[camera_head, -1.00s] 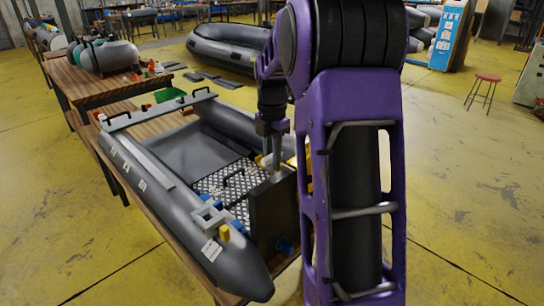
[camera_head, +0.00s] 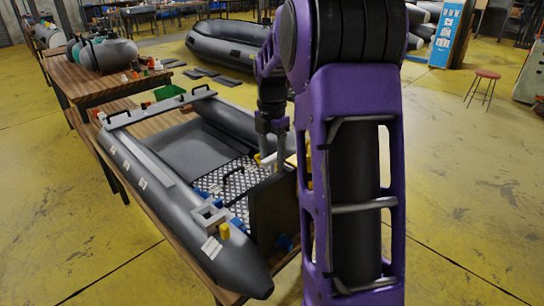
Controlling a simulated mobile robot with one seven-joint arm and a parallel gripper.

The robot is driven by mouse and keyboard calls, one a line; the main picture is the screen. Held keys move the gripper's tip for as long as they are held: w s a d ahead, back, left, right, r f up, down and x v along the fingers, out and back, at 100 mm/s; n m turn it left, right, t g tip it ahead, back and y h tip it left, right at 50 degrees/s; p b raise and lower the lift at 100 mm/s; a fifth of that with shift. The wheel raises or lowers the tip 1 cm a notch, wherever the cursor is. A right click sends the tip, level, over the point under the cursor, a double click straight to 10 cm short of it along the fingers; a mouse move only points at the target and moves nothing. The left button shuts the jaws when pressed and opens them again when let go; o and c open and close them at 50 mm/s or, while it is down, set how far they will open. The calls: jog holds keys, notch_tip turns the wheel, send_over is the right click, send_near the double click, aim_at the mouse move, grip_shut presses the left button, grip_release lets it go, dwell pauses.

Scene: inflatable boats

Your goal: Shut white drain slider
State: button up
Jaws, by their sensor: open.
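A small grey inflatable boat (camera_head: 150,188) lies on a wooden table. Its dark transom board (camera_head: 272,208) stands at the near right end. A small white part (camera_head: 268,160) shows just behind the top of the transom, beside yellow pieces; I cannot tell whether it is the white drain slider. My gripper (camera_head: 277,168) points down over this end of the boat, just behind the transom. It is open, with its fingers close to the white part; contact cannot be made out. My purple arm hides the area to the right.
A grey bracket (camera_head: 209,216) and a yellow piece (camera_head: 224,231) sit on the boat's near tube. A patterned floor panel (camera_head: 228,182) lies inside the boat. A green bin (camera_head: 169,93) stands at the far table end.

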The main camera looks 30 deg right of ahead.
notch_tip(320, 180, up, 6)
jog(key=p, duration=0.4)
jog(key=shift+f+p, duration=0.1)
jog(key=shift+p, duration=0.2)
